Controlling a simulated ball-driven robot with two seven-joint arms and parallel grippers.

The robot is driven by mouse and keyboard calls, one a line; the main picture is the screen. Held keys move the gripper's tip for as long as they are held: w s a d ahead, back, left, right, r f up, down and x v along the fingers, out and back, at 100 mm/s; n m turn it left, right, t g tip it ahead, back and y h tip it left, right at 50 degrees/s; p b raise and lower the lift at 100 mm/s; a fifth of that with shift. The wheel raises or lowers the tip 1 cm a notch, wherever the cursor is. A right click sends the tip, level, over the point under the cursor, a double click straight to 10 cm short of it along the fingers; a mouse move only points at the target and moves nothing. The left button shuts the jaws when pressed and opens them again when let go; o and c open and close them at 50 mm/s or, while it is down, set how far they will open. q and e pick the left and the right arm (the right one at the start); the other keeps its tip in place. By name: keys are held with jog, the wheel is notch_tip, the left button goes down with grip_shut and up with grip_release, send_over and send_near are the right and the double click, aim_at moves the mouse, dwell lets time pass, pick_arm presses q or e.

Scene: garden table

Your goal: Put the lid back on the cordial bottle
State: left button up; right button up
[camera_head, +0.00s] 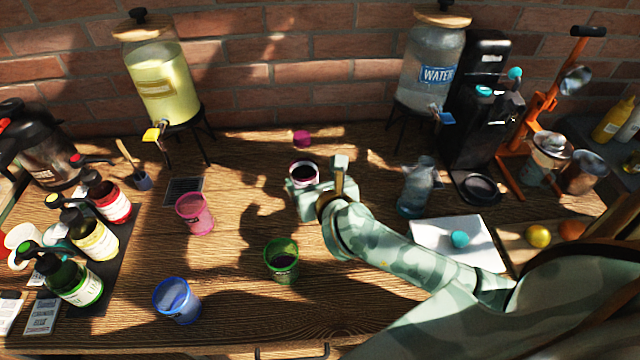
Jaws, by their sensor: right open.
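An open round container (303,173) with a pale rim and dark purple contents stands mid-table; it appears to be the cordial bottle, seen from above. A small magenta lid (302,138) lies on the table behind it, apart from it. My right gripper (318,179) is open at the container's front right side, its pale green fingers close to it and hiding its lower part. I cannot tell whether they touch it. The gripper holds nothing that I can see. My left gripper is out of view.
Pink (196,214), green (282,262) and blue (178,301) cups stand left and in front. Pump bottles (95,237) stand at the left. A glass jug (415,187) stands right of my gripper. The lemonade (160,85) and water (430,65) dispensers stand behind.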

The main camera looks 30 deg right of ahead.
jog(key=shift+v, duration=2.15)
